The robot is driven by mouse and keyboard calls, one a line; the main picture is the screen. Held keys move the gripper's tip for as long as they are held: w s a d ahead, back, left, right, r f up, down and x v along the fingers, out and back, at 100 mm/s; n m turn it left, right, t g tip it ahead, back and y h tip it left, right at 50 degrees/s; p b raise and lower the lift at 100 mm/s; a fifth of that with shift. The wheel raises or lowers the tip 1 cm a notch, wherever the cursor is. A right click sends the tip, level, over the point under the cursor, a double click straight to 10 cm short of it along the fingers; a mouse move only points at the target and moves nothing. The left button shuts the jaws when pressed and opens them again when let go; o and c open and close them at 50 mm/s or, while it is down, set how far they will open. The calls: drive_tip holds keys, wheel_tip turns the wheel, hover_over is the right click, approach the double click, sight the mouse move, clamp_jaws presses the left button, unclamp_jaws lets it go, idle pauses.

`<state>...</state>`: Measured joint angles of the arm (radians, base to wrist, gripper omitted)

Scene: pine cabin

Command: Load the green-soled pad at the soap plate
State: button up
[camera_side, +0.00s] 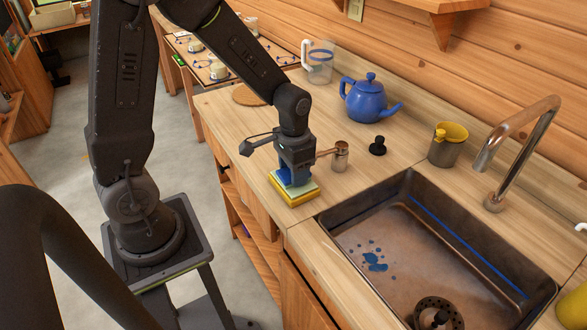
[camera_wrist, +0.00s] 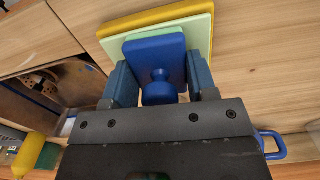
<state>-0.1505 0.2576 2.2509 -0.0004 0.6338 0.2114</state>
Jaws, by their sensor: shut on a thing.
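A blue pad with a round knob (camera_wrist: 158,93) is between the fingers of my gripper (camera_wrist: 161,78) in the wrist view; the gripper is shut on it. In the side view my gripper (camera_side: 294,168) points down at the counter's front edge, left of the sink. Under the blue pad lies a pale green square layer (camera_wrist: 198,32) on a yellow square plate (camera_wrist: 150,17). The stack also shows in the side view, with the yellow plate (camera_side: 297,201) at the bottom.
A copper-coloured pot (camera_side: 340,156) stands close behind my gripper. A black knobbed piece (camera_side: 377,146), a blue teapot (camera_side: 367,102) and a steel cup with yellow (camera_side: 447,146) stand further back. The sink (camera_side: 420,232) has blue stains (camera_side: 375,261) and a drain strainer (camera_side: 438,310).

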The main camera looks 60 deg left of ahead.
drive_tip(key=shift+r, duration=3.5)
